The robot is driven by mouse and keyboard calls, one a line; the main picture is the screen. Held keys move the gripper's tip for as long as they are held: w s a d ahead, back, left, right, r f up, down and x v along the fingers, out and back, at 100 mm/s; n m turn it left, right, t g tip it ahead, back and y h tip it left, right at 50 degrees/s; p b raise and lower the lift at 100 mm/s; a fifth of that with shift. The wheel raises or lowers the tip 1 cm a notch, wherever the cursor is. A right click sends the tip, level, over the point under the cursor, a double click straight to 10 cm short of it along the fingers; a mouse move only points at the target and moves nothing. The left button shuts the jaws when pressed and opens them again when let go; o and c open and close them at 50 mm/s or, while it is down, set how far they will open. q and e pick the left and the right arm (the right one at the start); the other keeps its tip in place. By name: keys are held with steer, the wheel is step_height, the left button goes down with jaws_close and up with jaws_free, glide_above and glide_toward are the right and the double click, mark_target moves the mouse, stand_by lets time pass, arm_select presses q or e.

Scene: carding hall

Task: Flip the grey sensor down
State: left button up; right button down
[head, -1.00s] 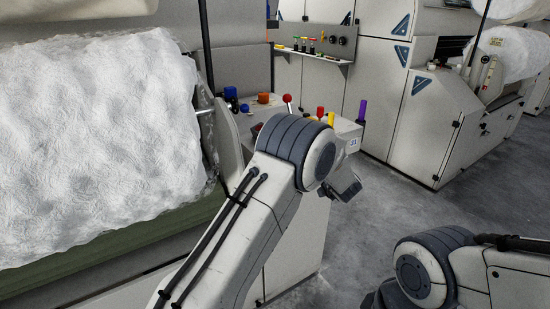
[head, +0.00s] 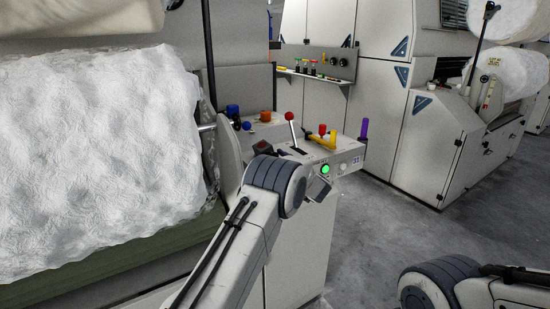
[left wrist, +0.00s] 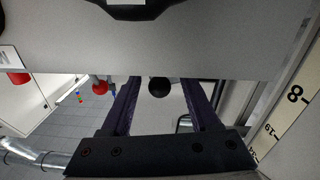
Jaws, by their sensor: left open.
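I cannot single out a grey sensor with certainty. In the left wrist view a pale grey panel (left wrist: 200,45) fills the upper part, with a dark piece (left wrist: 130,9) at its top edge. My left gripper (left wrist: 161,83) is open, with two dark purple fingers pointing at the panel's edge. A black ball knob (left wrist: 159,87) shows between the fingers; I see no contact. In the head view my left gripper (head: 318,189) is mostly hidden behind its arm, in front of the control console (head: 347,160). My right arm shows at the lower right, its gripper out of frame.
A white fibre roll (head: 95,155) stands left. Grey floor (head: 400,230) is open on the right.

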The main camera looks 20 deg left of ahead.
arm_select(q)
jaws_close()
stand_by(0.3)
steer(key=n+b, duration=0.1)
steer(key=n, duration=0.1)
steer(key=s+n+b, duration=0.1)
steer(key=shift+a+r+n+b, duration=0.15)
steer(key=shift+a+n+b, duration=0.15)
steer(key=shift+a+n, duration=0.1)
steer(key=n+b, duration=0.2)
steer(key=shift+s+a+n, duration=0.2)
steer(key=shift+s+n, duration=0.1)
steer(key=shift+n, duration=0.1)
steer(key=n+b, duration=0.2)
steer(key=s+a+n+b, duration=0.1)
steer(key=n+b, duration=0.3)
steer(key=shift+s+a, duration=0.15)
steer(key=shift+s, duration=0.15)
steer(key=shift+s+a+n+b, duration=0.1)
steer(key=shift+s+n+b, duration=0.05)
steer(key=shift+n+b, duration=0.5)
steer(key=shift+s+a+n+b, duration=0.1)
steer(key=shift+s+n+b, duration=0.05)
steer(key=shift+n+b, duration=0.5)
